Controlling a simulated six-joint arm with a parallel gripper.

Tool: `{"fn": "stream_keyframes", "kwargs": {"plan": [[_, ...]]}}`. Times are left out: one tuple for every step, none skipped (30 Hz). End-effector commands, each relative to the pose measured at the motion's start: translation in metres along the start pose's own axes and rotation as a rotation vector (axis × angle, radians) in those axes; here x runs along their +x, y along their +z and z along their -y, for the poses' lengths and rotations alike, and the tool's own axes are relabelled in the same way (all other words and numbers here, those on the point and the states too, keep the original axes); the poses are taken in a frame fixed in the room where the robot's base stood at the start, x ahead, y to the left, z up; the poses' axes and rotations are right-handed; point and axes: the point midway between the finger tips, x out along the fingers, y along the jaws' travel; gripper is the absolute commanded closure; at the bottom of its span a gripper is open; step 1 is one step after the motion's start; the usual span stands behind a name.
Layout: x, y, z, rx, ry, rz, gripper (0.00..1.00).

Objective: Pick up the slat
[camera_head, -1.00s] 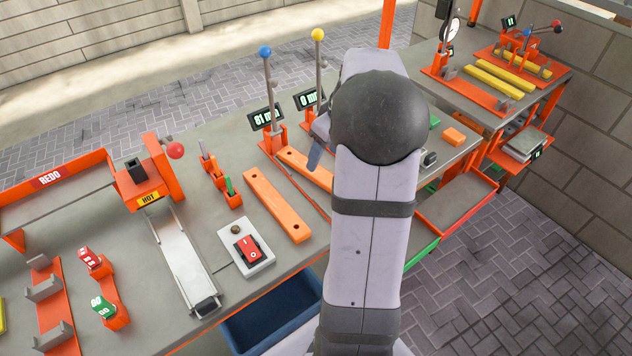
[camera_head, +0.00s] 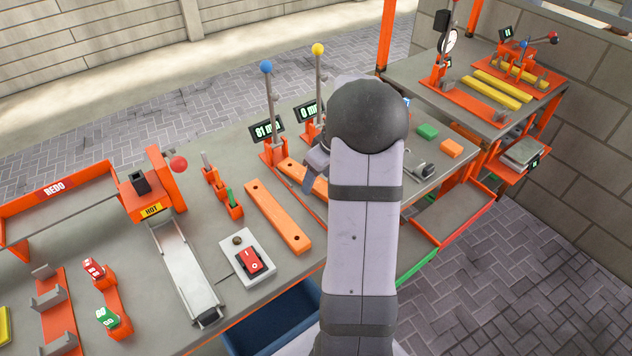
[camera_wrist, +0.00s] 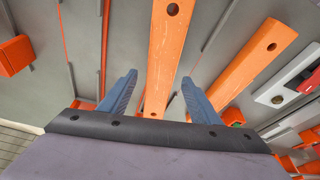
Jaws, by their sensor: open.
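Two orange slats with holes near their ends lie on the grey bench. The nearer slat (camera_head: 277,217) lies beside the red switch, and in the wrist view (camera_wrist: 250,68) it is right of my fingers. The other slat (camera_head: 292,172) is partly hidden behind my arm in the head view. In the wrist view this second slat (camera_wrist: 167,45) runs lengthwise between my fingertips. My gripper (camera_wrist: 155,90) is open, with one blue finger on each side of it and a gap to each. Whether the fingertips reach slat height cannot be told. In the head view my gripper is mostly hidden by my arm.
Two levers with blue (camera_head: 266,66) and yellow (camera_head: 318,49) knobs and displays stand behind the slats. A red switch box (camera_head: 248,260) sits nearby. A green block (camera_head: 428,131) and a small orange block (camera_head: 452,148) lie right of my arm. Yellow bars (camera_head: 497,92) lie on the far table.

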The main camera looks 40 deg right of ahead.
Motion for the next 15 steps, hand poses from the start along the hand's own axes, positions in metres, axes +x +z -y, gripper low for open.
{"fn": "stream_keyframes", "kwargs": {"plan": [[0.0038, 0.0002, 0.0006, 0.000, -0.002, 0.001, 0.43], [0.0055, 0.0001, 0.0004, 0.000, -0.001, 0.001, 0.43], [0.0073, 0.0002, 0.0002, 0.000, 0.000, 0.000, 0.43], [0.0083, 0.0003, 0.0002, 0.000, 0.000, 0.000, 0.43], [0.0089, 0.0004, 0.0002, 0.000, 0.000, 0.000, 0.43], [0.0093, 0.0004, 0.0002, 0.000, 0.000, 0.000, 0.43], [0.0093, 0.0004, 0.0002, -0.001, 0.000, 0.000, 0.43], [0.0093, 0.0004, 0.0002, 0.000, 0.000, 0.000, 0.43], [0.0093, 0.0004, 0.0001, 0.000, 0.001, 0.000, 0.43], [0.0092, 0.0004, 0.0001, -0.001, 0.001, 0.000, 0.43], [0.0092, 0.0004, 0.0001, -0.001, 0.001, 0.000, 0.43], [0.0091, 0.0004, 0.0001, 0.000, 0.001, 0.000, 0.53], [0.0090, 0.0003, 0.0001, -0.001, 0.001, 0.000, 0.60], [0.0090, 0.0003, 0.0001, 0.000, 0.001, 0.000, 0.67], [0.0089, 0.0003, 0.0001, 0.000, 0.001, 0.000, 0.76]]}}
